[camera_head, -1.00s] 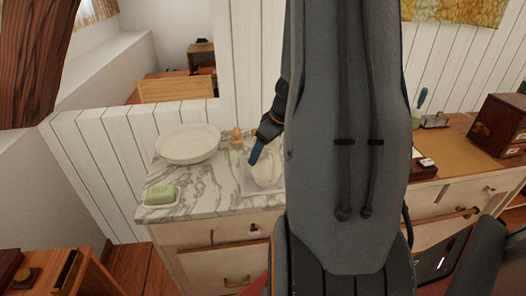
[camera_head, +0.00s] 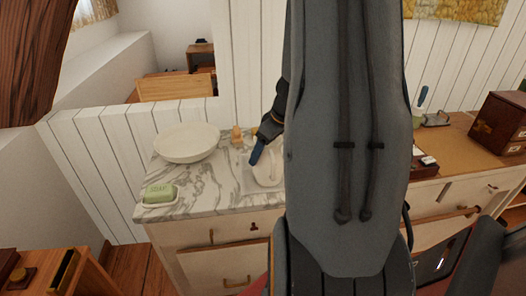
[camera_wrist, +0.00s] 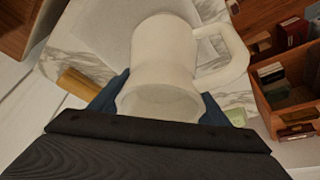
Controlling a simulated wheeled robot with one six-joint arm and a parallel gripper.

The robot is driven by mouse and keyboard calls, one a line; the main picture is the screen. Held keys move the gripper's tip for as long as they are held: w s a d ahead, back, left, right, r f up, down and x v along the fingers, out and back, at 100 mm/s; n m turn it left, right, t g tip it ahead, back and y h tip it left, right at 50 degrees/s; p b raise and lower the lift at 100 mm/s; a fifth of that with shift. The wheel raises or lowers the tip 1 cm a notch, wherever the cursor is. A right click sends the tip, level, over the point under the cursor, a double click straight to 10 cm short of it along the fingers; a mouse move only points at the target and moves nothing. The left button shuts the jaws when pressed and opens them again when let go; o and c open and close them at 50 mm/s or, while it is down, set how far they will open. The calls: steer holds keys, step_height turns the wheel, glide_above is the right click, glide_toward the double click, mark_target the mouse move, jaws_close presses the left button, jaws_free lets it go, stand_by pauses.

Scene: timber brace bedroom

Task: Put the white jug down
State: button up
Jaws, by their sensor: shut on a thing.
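The white jug (camera_head: 268,172) is at the right part of the marble top (camera_head: 205,188), over a pale square mat (camera_head: 250,186). My arm hides its right side. In the wrist view the jug (camera_wrist: 163,50) fills the middle, its handle (camera_wrist: 232,52) to the right and a rounded end between my blue fingers. My gripper (camera_wrist: 165,103) is shut on the jug; one blue finger of my gripper (camera_head: 257,152) shows in the head view. The pale mat (camera_wrist: 95,28) lies beyond the jug in the wrist view. I cannot tell whether the jug touches it.
A white basin (camera_head: 187,143) stands at the back left of the marble top. Green soap (camera_head: 160,193) on a dish is at the front left. A small wooden-coloured item (camera_head: 237,134) stands behind the mat. A dark wooden box (camera_head: 500,123) is on the right. The front-middle marble is clear.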

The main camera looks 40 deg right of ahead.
steer(key=shift+s+a+f, duration=0.15)
steer(key=shift+a+f, duration=0.05)
steer(key=shift+f, duration=0.25)
steer(key=o, duration=2.1)
steer(key=shift+c, duration=0.2)
steer(key=shift+r, duration=0.1)
steer(key=shift+r, duration=0.15)
steer(key=shift+r+p, duration=0.75)
steer(key=shift+p, duration=0.4)
steer(key=b+v, duration=0.2)
steer(key=v, duration=0.9)
steer(key=shift+d+r, duration=0.2)
steer(key=shift+r, duration=0.05)
